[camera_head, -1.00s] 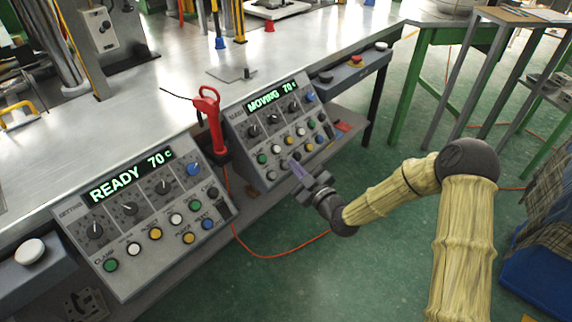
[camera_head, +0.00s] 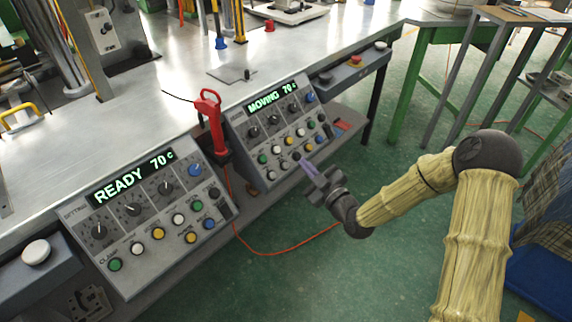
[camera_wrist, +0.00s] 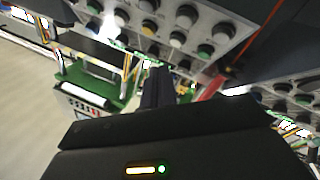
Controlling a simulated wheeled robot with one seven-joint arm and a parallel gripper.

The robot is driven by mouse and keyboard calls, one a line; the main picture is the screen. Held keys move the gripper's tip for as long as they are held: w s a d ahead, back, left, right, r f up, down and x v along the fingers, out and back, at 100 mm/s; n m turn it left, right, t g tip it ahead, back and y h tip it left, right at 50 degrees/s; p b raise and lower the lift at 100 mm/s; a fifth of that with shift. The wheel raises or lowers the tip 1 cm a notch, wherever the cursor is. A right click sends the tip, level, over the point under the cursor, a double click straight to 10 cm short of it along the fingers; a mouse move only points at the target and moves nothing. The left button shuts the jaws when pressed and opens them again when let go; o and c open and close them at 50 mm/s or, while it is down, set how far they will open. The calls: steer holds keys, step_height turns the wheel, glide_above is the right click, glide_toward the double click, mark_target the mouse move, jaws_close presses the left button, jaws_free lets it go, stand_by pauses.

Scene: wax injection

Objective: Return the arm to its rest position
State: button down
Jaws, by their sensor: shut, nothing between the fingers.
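My gripper (camera_head: 308,167) is shut and empty in the head view. Its fingertips are in front of the lower right part of the far control panel (camera_head: 246,135), whose display reads MOVING 70 C. I cannot tell exactly how far they are from its buttons, but a small gap seems to show. My arm reaches in from the right over the green floor. In the wrist view my gripper (camera_wrist: 158,88) points toward the panels, with a row of knobs and buttons at the top.
The near control panel (camera_head: 150,215) reads READY 70 C. A red-handled tool (camera_head: 211,122) stands between the panels. A metal table (camera_head: 150,110) lies behind them. An orange cable (camera_head: 285,249) runs over the floor. A blue crate (camera_head: 540,262) is at the right edge. The floor between is open.

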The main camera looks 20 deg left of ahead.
stand_by(0.4)
steer(key=s+d+f+m+g+h, duration=0.15)
steer(key=d+m+h, duration=0.35)
steer(key=d, duration=0.5)
steer(key=s+d+f+m+g+h, duration=0.1)
steer(key=s+d+m+g+h, duration=0.15)
steer(key=d+h, duration=0.6)
steer(key=s+d+r+m+g+h, duration=0.1)
steer(key=s+d+r+m+g, duration=0.1)
steer(key=s+d+m, duration=0.4)
steer(key=s+d+r+m+g+h, duration=0.1)
steer(key=s+d+r+m+g, duration=0.15)
steer(key=s+d, duration=0.55)
step_height(320, 180, up, 31)
steer(key=s+a+m+p, duration=0.1)
steer(key=p, duration=2.9)
steer(key=shift+f, duration=0.15)
